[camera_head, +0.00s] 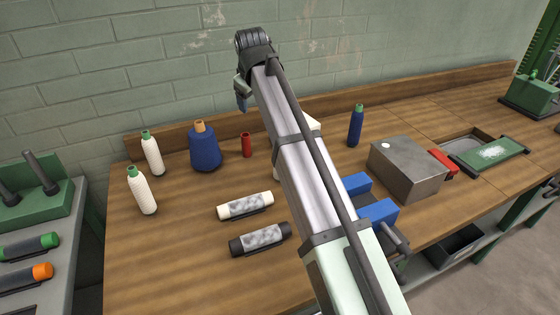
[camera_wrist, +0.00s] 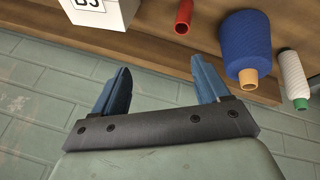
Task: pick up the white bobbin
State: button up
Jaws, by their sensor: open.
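Two white bobbins with green tips stand upright at the left of the bench in the head view, one at the back (camera_head: 153,155) and one nearer the front (camera_head: 142,192). One white bobbin (camera_wrist: 293,75) shows at the right edge of the wrist view, beyond a blue cone. My gripper (camera_wrist: 162,72) has its two blue fingers spread with nothing between them. In the head view my gripper (camera_head: 241,93) is up near the wall, above the bench's back edge, to the right of the bobbins and apart from them.
A blue cone (camera_head: 205,149) and a red tube (camera_head: 246,145) stand beside the bobbins. A white labelled box (camera_wrist: 98,18) is mostly hidden behind my arm in the head view. Two cylinders (camera_head: 245,206) (camera_head: 260,239) lie in front. A dark blue bobbin (camera_head: 356,127) and a metal box (camera_head: 407,170) stand right.

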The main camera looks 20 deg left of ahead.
jog(key=s+d+r+n+t+h, duration=0.1)
jog(key=s+d+n+t, duration=0.5)
jog(key=n, duration=0.6)
jog(key=s+d+r+n+t, duration=0.1)
jog(key=s+d+n+t, duration=0.5)
jog(key=n, duration=0.5)
notch_tip(320, 180, down, 16)
jog(key=a+t, duration=0.1)
jog(key=shift+w+a+f, duration=0.1)
jog(key=shift+w+a, duration=0.05)
jog(key=shift+w, duration=1.1)
jog(key=shift+w+a+f, duration=0.1)
jog(key=shift+w+a, duration=0.05)
jog(key=shift+w, duration=1.05)
jog(key=shift+w+a, duration=0.15)
jog(key=shift+w, duration=1.1)
jog(key=c, duration=1.1)
